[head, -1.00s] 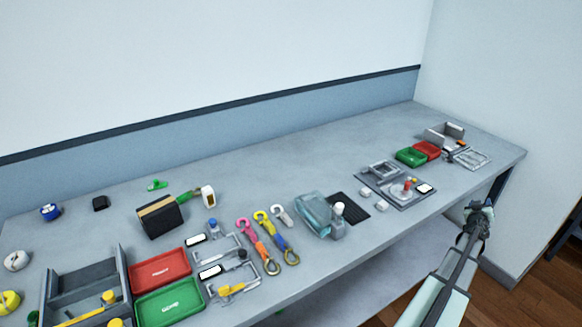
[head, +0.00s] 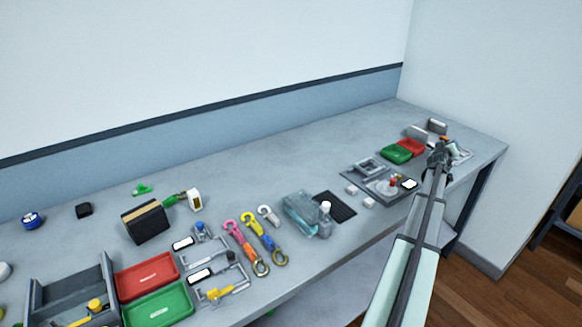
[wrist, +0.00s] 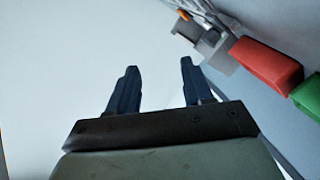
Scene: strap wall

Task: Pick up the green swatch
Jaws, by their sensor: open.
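No thing in view is clearly a green swatch. A small green piece (head: 142,189) lies flat at the back left of the bench. A green strip-like piece (head: 171,199) lies between a black and tan block and a white tag; which of the two is the swatch I cannot tell. My gripper (head: 438,156) is at the far right end of the bench, far from both. In the wrist view its two dark blue fingers (wrist: 158,66) are apart with nothing between them.
Near my gripper are a red bin (head: 411,147) and a green bin (head: 396,153). Red (head: 148,277) and green (head: 157,304) trays sit at the front left, beside a grey caddy (head: 72,282). Hooked straps (head: 262,236) lie mid-bench. The back middle of the bench is clear.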

